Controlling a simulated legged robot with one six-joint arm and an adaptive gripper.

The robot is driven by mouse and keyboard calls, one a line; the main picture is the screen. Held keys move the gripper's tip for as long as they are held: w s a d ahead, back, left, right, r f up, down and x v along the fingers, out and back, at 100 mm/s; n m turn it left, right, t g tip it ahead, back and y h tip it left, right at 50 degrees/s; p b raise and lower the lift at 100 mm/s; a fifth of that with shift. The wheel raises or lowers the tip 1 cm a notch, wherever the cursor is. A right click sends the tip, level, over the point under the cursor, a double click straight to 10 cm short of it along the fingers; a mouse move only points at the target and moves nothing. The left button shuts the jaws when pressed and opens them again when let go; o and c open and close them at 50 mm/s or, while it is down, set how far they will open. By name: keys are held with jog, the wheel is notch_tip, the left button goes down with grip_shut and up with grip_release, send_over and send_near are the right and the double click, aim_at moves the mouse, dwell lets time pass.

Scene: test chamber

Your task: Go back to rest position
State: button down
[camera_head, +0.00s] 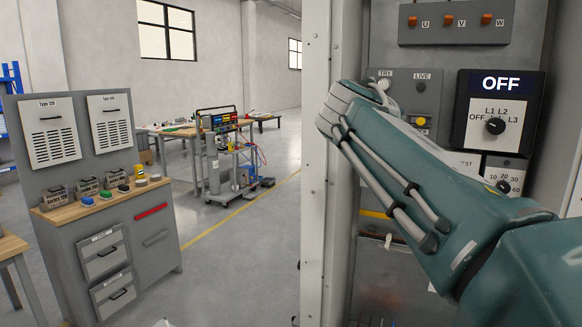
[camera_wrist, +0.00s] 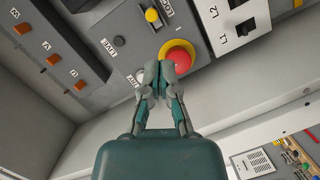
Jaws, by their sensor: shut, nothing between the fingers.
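My gripper (camera_wrist: 160,72) shows in the wrist view with its two fingertips together and nothing between them. It points at the control panel, and its tips overlap the lower left edge of a red push button (camera_wrist: 180,60) with a yellow surround. I cannot tell whether the tips touch it. In the head view my teal arm reaches from the lower right across the cabinet (camera_head: 316,200). The fingers are hidden there. A black selector box (camera_head: 496,150) reads OFF at the top, with a knob among OFF, L1, L2 and L3.
The panel also has a yellow button (camera_head: 421,121) and a U V W box (camera_head: 456,22) with orange switches. The cabinet's side walls flank the arm closely. A grey workbench (camera_head: 160,225) stands left, a trolley (camera_head: 222,185) further back. Open floor lies between workbench and cabinet.

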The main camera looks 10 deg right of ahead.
jog(key=s+a+f+m+g+y, duration=0.1)
jog(key=s+a+f+y, duration=0.3)
jog(key=s+f, duration=0.4)
jog(key=s+a+f+m+g+y, duration=0.1)
jog(key=s+a+f+g+y, duration=0.2)
jog(key=s+f, duration=0.5)
jog(key=s+a+f+m+g+y, duration=0.1)
jog(key=s+a+f+y, duration=0.3)
jog(key=s+f, duration=0.5)
jog(key=shift+a+f+m+g+y, duration=0.35)
jog(key=shift+a+f, duration=0.2)
jog(key=shift+f, duration=5.05)
jog(key=shift+s+a, duration=0.1)
jog(key=shift+a, duration=0.25)
jog(key=shift+d, duration=0.2)
